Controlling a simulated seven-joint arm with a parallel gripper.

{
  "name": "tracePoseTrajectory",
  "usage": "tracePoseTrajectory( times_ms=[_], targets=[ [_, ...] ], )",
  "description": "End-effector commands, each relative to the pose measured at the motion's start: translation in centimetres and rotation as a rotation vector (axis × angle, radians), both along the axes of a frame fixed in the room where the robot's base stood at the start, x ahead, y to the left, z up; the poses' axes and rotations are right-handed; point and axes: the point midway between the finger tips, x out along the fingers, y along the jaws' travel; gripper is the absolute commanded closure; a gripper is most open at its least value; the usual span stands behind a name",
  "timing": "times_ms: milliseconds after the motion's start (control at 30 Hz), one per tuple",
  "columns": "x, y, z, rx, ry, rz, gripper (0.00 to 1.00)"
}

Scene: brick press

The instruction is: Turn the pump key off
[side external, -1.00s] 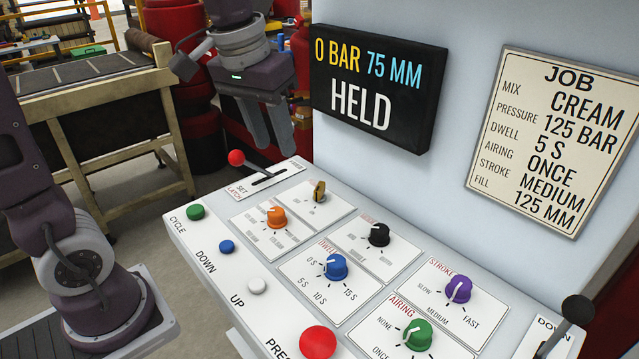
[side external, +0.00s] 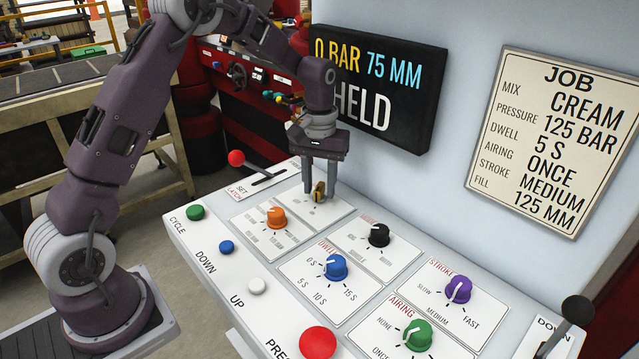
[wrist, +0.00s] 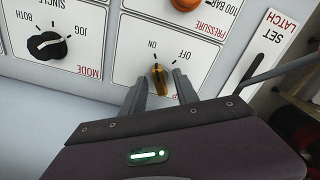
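The pump key (side external: 318,191) is a small brass-coloured key on a white plate at the back left of the sloping panel. It also shows in the wrist view (wrist: 159,79), where its plate reads ON and OFF; the key points toward ON. My gripper (side external: 319,197) is above this plate with its fingers pointing down. In the wrist view my gripper (wrist: 161,84) is open, with one finger on each side of the key and a gap showing on both sides. The key's lower part is partly hidden.
The orange pressure knob (side external: 275,218) and black mode knob (side external: 378,235) stand near the key. A red-balled latch lever (side external: 236,158) is to the left. The display (side external: 375,85) reading 0 BAR 75 MM HELD hangs close behind my gripper.

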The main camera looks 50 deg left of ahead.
Motion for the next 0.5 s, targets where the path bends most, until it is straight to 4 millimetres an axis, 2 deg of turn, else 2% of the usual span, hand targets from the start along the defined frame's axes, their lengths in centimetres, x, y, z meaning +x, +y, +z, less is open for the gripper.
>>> tracePoseTrajectory(
  times_ms=[100, 133, 300, 500],
  targets=[
    [0.01, -0.01, 0.03, 0.000, 0.000, 0.000, 0.64],
    [0.01, -0.01, 0.04, 0.000, 0.000, -0.001, 0.68],
    [0.01, -0.02, 0.06, 0.001, -0.001, -0.001, 1.00],
    [0.01, -0.02, 0.08, 0.000, -0.001, -0.002, 1.00]
  ],
)
